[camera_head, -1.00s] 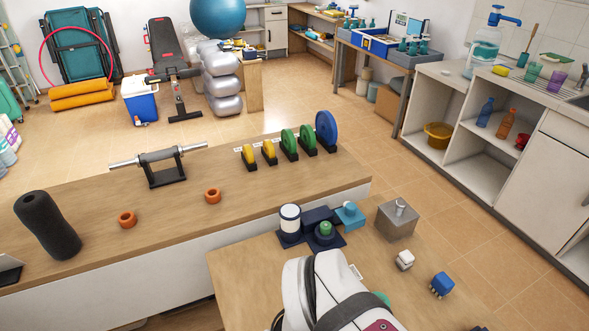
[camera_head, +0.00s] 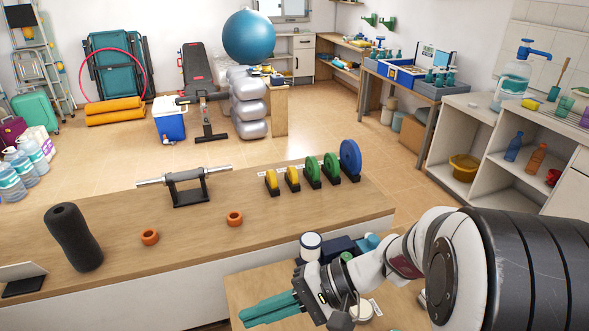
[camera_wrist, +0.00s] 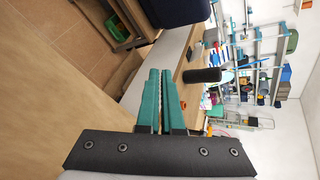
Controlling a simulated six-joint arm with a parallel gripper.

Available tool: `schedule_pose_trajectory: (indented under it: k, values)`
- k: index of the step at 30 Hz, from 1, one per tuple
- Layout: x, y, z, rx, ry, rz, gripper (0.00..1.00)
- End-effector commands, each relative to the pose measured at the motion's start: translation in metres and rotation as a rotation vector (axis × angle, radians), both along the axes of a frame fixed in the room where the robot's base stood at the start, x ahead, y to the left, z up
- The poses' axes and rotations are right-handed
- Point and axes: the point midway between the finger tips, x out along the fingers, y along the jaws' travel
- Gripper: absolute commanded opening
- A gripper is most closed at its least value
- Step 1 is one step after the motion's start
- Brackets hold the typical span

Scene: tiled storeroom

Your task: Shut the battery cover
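I cannot make out a battery cover in any view; my arm hides much of the near table. My gripper (camera_head: 270,311) has teal fingers and reaches left over the near wooden table (camera_head: 240,287) in the head view. In the wrist view my gripper (camera_wrist: 161,72) shows its two fingers lying close together, with nothing seen between them. On the near table, partly behind my arm, stand a white jar with a dark rim (camera_head: 311,246), a dark navy block (camera_head: 339,246), a green knob (camera_head: 346,257) and a light blue block (camera_head: 367,244).
The long bench (camera_head: 110,226) behind holds a black roller (camera_head: 74,238), two orange rings (camera_head: 149,237), a dumbbell bar on a stand (camera_head: 187,187) and several coloured plates (camera_head: 331,167). Open shelves (camera_head: 480,150) stand at right. The bench's middle is mostly clear.

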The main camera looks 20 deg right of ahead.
Motion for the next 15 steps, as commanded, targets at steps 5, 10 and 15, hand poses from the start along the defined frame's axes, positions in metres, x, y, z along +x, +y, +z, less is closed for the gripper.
schedule_pose_trajectory:
  k: [5,10,15]
  values:
    - [0.101,-0.198,-0.056,0.191,-0.451,-0.71,0.0]
    - [0.067,-0.351,-0.135,-0.033,-0.673,-1.222,0.0]
    - [0.044,-0.391,-0.163,-0.152,-0.708,-1.366,0.0]
